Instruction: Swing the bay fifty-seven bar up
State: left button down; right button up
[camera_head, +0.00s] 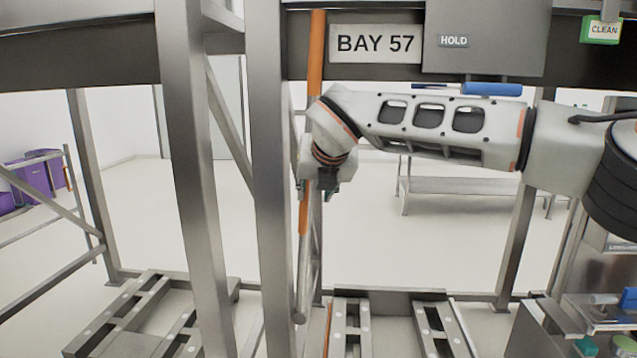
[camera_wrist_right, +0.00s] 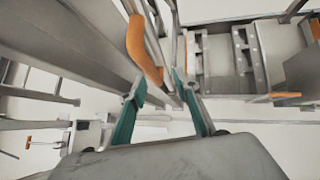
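The BAY 57 sign (camera_head: 375,43) is on the dark upper beam in the head view. Below it, left of centre, a grey bar with an orange sleeve (camera_head: 303,214) hangs down beside a steel post. Another orange length (camera_head: 316,52) stands above it; my right arm hides whether they join. My right gripper (camera_head: 323,186) points down at the top of the lower sleeve. In the right wrist view, its teal fingers (camera_wrist_right: 163,90) are apart, with an orange sleeve (camera_wrist_right: 141,45) reaching near the gap. I cannot tell whether they touch. My left gripper is out of view.
Steel posts (camera_head: 272,200) stand close left of my right gripper. A grey HOLD panel (camera_head: 485,60) with a blue handle (camera_head: 492,89) is above my arm. Low frames (camera_head: 350,330) stand on the floor below. A green CLEAN tag (camera_head: 603,30) hangs at upper right.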

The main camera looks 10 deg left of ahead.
jog(key=v, duration=0.6)
jog(key=shift+a+f, duration=0.1)
dwell(0.4)
